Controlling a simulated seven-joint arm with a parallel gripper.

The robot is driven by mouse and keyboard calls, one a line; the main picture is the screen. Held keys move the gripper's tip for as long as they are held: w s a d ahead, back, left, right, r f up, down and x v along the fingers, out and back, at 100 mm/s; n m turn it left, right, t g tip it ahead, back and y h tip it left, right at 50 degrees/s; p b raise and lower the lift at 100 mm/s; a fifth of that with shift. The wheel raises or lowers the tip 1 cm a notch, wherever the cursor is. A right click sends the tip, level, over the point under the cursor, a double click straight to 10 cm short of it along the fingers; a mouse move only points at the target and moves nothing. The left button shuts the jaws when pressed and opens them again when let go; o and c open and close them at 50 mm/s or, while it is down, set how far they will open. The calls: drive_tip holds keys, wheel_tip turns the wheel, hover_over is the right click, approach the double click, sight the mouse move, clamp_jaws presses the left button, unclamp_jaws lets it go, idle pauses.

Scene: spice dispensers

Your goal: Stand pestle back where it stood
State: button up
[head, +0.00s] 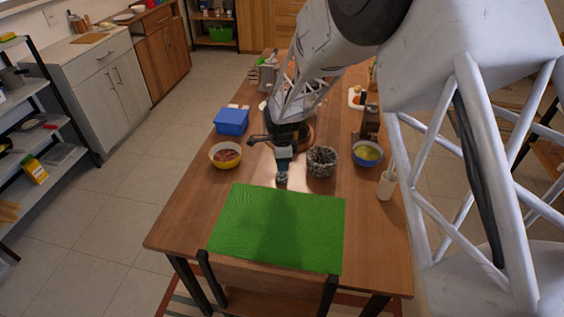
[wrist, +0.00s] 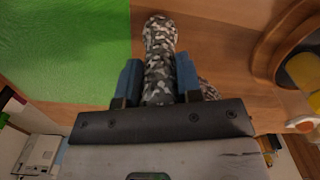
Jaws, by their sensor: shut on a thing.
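The pestle (wrist: 160,60) is grey, black and white speckled stone with a rounded end. My gripper (wrist: 159,78) is shut on it, with one blue finger on each side. In the head view my gripper (head: 283,163) is over the table just beyond the green mat, and the pestle's end (head: 281,179) shows below the fingers. I cannot tell whether that end touches the table. The matching speckled mortar (head: 322,155) stands to the right of the gripper, apart from it. In the wrist view a speckled patch, perhaps the mortar, is mostly hidden behind the right finger.
The green mat (head: 277,228) covers the near table. A yellow bowl (head: 225,155) and a blue box (head: 232,121) stand left of the gripper. A blue bowl (head: 367,153) and a white cup (head: 386,185) stand right of the mortar. Bare wood lies between mat and mortar.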

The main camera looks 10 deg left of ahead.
drive_tip(key=shift+f, duration=0.1)
drive_tip(key=o, duration=0.9)
drive_tip(key=shift+o, duration=0.2)
wheel_tip(320, 180, up, 12)
drive_tip(key=shift+r, duration=0.1)
idle(0.8)
